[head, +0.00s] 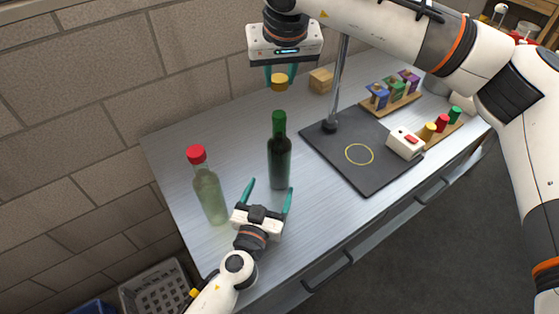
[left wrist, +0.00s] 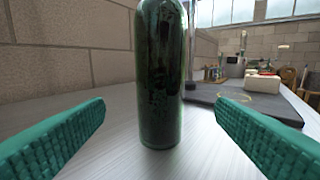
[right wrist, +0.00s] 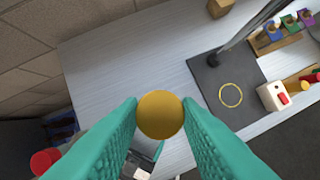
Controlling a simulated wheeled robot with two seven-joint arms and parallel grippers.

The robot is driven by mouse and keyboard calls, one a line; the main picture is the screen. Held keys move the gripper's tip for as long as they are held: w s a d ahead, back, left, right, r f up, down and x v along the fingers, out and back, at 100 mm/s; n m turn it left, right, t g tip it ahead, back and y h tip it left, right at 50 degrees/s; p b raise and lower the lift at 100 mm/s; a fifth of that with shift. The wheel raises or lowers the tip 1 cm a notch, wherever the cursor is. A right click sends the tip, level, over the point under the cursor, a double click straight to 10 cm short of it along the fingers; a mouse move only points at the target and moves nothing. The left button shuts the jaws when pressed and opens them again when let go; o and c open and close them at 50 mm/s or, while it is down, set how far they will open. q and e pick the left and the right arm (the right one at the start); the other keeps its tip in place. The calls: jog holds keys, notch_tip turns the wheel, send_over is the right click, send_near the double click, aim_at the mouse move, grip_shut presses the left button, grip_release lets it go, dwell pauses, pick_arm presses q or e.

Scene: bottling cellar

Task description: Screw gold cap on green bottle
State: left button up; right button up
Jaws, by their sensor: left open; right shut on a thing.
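The green bottle (head: 279,160) stands upright on the table, dark glass with a brighter green neck and no cap on it. My right gripper (head: 280,75) is shut on the gold cap (head: 279,84) and holds it above the bottle's mouth, apart from it. The gold cap (right wrist: 160,114) hides the bottle in the right wrist view. My left gripper (head: 268,190) is open, low in front of the bottle. In the left wrist view the bottle (left wrist: 160,80) stands between the spread fingers, touching neither; its top is out of frame.
A pale bottle with a red cap (head: 208,190) stands left of my left gripper. On the right are a dark mat (head: 345,178) with a post, a white box with a red button (head: 405,143), and racks of coloured pieces (head: 395,93). A wooden block (head: 321,80) lies at the back.

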pick_arm(q)
jog(key=x, duration=1)
jog(key=shift+c, duration=0.3)
jog(key=c, duration=1.4)
pick_arm(e)
send_over(279, 114)
jog(key=shift+s+f, duration=0.2)
jog(key=shift+f, duration=1.05)
jog(key=shift+s+f, duration=0.15)
jog(key=shift+f, duration=1.05)
jog(key=shift+f, duration=0.9)
jog(key=shift+f, duration=0.55)
